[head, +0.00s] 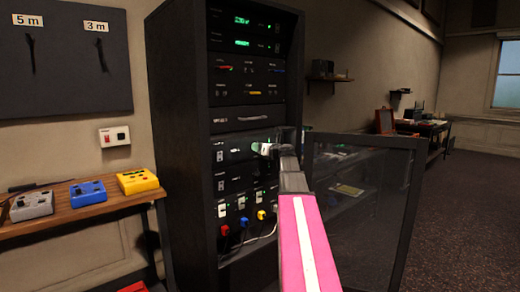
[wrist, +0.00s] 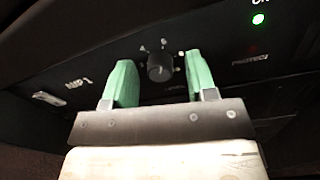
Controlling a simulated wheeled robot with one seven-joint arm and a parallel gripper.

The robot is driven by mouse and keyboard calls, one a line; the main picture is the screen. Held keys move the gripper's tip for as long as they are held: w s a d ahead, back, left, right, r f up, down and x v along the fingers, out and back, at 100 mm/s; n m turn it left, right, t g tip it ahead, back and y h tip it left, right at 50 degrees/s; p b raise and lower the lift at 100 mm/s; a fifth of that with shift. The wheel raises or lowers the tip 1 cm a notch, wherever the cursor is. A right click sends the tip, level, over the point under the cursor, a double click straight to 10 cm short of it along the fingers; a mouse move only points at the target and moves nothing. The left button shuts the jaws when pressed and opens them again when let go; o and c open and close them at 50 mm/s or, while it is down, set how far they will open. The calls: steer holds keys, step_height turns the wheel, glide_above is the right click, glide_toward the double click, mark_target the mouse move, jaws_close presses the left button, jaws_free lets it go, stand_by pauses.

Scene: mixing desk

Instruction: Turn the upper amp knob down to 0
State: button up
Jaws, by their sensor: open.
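My gripper hides the knob in the head view. The knob's exact pointer angle is hard to read.
The rack's glass door (head: 360,205) stands open at the right of my arm. Below the amp are another unit and coloured plugs (head: 262,215) with cables. A wooden bench (head: 85,212) with several coloured boxes stands at the left. Open floor (head: 465,225) lies at the right.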

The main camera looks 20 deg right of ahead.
steer(key=c, duration=0.9)
steer(key=shift+n, duration=0.3)
